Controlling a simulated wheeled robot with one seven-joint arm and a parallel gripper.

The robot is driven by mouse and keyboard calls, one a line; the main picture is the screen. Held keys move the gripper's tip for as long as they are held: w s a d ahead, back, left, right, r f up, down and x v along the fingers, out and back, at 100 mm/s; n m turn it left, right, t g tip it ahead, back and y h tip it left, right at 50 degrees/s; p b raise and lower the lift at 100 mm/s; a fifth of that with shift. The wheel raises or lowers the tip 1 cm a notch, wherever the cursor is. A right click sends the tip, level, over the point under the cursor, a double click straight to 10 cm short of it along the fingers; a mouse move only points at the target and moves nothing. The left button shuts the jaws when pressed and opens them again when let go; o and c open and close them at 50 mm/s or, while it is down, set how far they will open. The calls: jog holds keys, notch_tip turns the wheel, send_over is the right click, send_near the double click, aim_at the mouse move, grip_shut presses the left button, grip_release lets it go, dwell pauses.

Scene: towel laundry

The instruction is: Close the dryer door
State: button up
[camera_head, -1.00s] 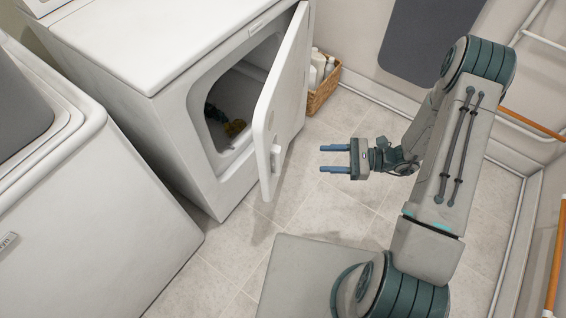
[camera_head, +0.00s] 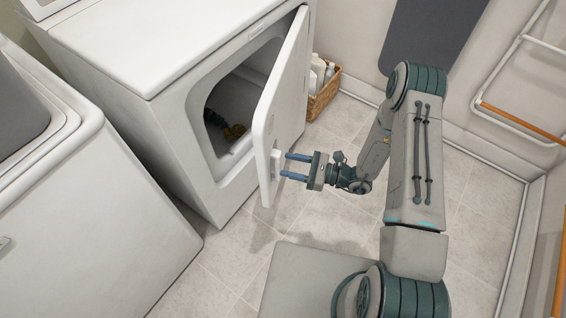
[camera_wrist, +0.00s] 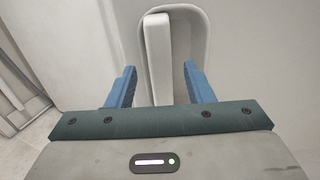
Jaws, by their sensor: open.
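The white dryer (camera_head: 170,90) stands at the upper left of the head view. In the wrist view the white upright handle (camera_wrist: 158,58) stands in a recess between my two open fingers (camera_wrist: 159,84). I cannot tell whether the fingers touch the door.
A white washer (camera_head: 90,190) stands at the left of the dryer. A wicker basket (camera_head: 325,95) with white bottles sits behind the door. A wall rack with an orange bar (camera_head: 522,122) is at the right. Tiled floor (camera_head: 225,265) is free in front of the dryer.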

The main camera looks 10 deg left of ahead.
jog(key=shift+a, duration=1.4)
